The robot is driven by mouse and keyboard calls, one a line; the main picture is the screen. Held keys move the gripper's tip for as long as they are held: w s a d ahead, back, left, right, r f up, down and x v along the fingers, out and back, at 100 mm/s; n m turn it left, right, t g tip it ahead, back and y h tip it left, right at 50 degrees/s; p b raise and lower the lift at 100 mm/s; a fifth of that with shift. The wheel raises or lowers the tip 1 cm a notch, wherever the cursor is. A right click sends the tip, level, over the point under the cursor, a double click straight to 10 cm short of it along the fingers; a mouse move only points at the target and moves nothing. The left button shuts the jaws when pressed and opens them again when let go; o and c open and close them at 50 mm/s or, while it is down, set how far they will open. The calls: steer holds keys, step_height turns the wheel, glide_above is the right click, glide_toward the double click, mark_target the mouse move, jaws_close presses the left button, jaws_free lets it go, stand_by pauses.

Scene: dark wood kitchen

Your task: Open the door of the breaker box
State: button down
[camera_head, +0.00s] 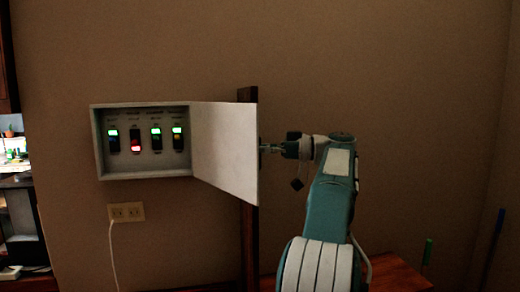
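The white breaker box (146,177) is fixed on the tan wall at the left of the middle. Its door (224,150) is hinged on the box's right side and stands swung well open. Several switches (145,140) with small lights show inside; most lights are green, and one switch shows red. My gripper (266,148) is at the right edge of the door, partly hidden behind it. It is too small and dark to tell whether the fingers are open or shut, or whether they touch the door.
A wall outlet (126,212) with a white cord sits below the box. A dark wooden post (249,236) stands behind the door. A wooden surface (400,272) is at the lower right, with a green upright object (428,251). Shelves with items are at the far left.

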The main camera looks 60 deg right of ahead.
steer(key=shift+w+a, duration=0.25)
steer(key=shift+a, duration=0.1)
steer(key=c, duration=0.7)
jaws_free()
steer(key=shift+d+f, duration=0.15)
steer(key=shift+d, duration=0.7)
steer(key=shift+s+a, duration=0.15)
steer(key=shift+a, duration=0.4)
steer(key=v, duration=0.7)
steer(key=shift+s+d, duration=0.1)
steer(key=shift+d, duration=0.1)
steer(key=shift+d, duration=0.15)
